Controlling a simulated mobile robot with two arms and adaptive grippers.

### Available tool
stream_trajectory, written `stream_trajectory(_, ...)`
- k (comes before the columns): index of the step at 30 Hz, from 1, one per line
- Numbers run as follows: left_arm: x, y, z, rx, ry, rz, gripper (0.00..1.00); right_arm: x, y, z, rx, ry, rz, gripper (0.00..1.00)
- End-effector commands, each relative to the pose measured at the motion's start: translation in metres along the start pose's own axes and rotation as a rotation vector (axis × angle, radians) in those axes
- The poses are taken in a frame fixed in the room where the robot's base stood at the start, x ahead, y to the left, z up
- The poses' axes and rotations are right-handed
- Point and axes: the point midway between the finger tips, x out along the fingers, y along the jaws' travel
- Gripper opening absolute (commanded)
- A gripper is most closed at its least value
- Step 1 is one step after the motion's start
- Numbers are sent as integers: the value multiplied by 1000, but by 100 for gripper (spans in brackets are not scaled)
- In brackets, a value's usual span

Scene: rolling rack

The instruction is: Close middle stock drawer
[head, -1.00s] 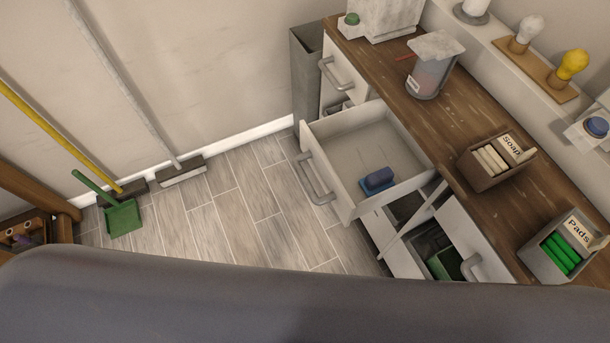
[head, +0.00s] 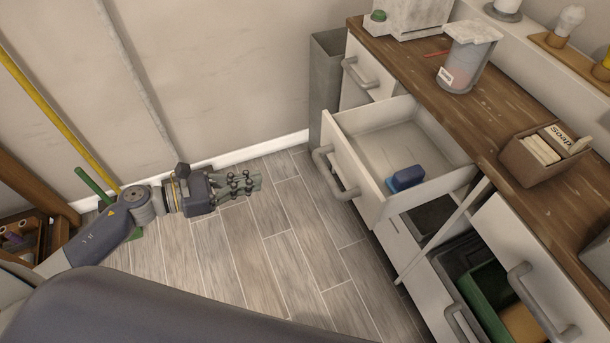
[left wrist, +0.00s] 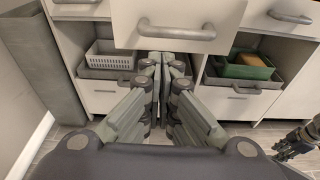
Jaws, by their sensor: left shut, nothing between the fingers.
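The middle stock drawer (head: 365,175) stands pulled out from the counter, its white front with a grey handle (head: 333,172) facing left. A blue block-like object (head: 405,178) lies inside. My left gripper (head: 255,186) is shut and empty, left of the drawer front with a clear gap over the floor. In the left wrist view the drawer front and handle (left wrist: 177,33) are at the top, just beyond and above my left fingertips (left wrist: 165,60). What looks like my right gripper (left wrist: 297,140) shows at the right edge there; its finger state is unclear.
The wooden countertop (head: 440,75) holds a canister (head: 468,55) and a soap box (head: 545,155). A nearer white front with handle (head: 535,290) and open lower bins (head: 480,290) lie right. A grey bin (head: 325,85) stands beyond the drawers. Floor (head: 270,240) is clear.

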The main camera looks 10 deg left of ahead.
Motion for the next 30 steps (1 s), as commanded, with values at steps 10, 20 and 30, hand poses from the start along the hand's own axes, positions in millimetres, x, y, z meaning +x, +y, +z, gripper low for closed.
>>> stream_trajectory(10, 56, 2, 4, -7, -7, 4, 0, -8, 1, -7, 0, 10, 2, 31)
stream_trajectory(20, 118, 2, 3, -9, -5, 4, 0, -17, 2, -7, 0, 10, 2, 31)
stream_trajectory(30, 136, 2, 1, -9, -3, 4, 0, -18, 2, -7, -1, 8, 1, 31)
